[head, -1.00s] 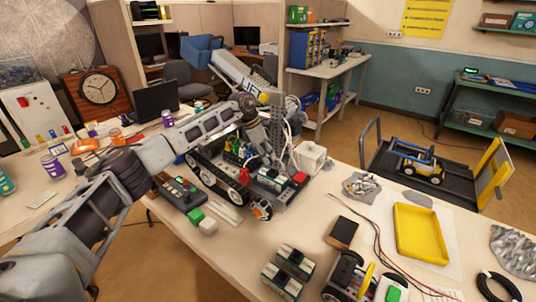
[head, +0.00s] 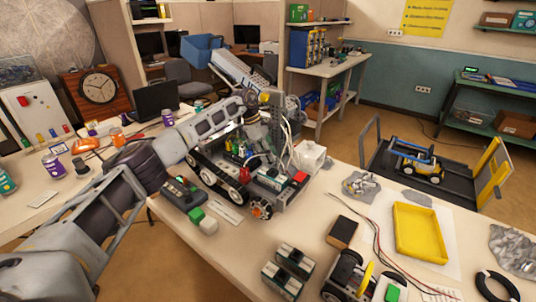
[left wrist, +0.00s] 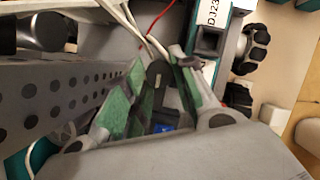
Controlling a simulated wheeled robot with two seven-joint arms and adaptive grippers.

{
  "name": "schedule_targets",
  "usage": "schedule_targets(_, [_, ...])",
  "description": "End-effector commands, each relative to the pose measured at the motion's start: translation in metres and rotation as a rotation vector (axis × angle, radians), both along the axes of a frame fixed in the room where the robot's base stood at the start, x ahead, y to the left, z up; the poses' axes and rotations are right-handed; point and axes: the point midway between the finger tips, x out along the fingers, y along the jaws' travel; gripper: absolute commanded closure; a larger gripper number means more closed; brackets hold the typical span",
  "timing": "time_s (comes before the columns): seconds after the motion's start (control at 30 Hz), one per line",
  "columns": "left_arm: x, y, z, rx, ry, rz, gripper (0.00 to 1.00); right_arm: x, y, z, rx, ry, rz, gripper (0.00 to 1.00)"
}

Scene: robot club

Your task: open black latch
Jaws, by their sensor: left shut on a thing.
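The black latch (left wrist: 154,76) is a small dark tab with a pale mark, between the green-padded fingers of my left gripper (left wrist: 160,66) in the left wrist view. The fingers are shut on it. In the head view my left gripper (head: 272,112) reaches over the tracked robot vehicle (head: 240,178) on the table, and the latch itself cannot be made out there. The grey perforated panel (left wrist: 65,90) lies left of the fingers in the left wrist view. My right gripper is not in view.
White wires and a red wire pass close above the fingers. A controller box (head: 182,192) lies left of the vehicle on the table (head: 240,235). A white box (head: 309,156) stands to its right. A yellow tray (head: 420,232) and a dark block (head: 342,232) lie farther right.

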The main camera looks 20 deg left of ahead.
Motion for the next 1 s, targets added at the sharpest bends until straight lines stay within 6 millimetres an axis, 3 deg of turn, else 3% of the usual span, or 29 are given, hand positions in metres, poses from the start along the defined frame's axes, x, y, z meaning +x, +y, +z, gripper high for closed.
schedule_targets(0.23, [0.001,0.001,0.002,-0.001,-0.004,0.002,0.98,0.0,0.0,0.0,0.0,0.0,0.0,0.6])
schedule_targets(0.27, [0.001,0.0,0.002,-0.001,-0.004,0.002,0.71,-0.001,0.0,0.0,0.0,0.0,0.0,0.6])
schedule_targets(0.43, [0.001,0.0,0.001,-0.001,-0.002,0.002,0.51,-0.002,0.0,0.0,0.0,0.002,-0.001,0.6])
schedule_targets(0.77, [0.0,0.0,0.001,0.0,-0.001,0.0,0.51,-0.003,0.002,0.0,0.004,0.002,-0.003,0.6])
schedule_targets(1.0, [0.0,0.005,0.012,0.0,-0.002,0.001,0.51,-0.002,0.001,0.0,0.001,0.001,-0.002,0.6])
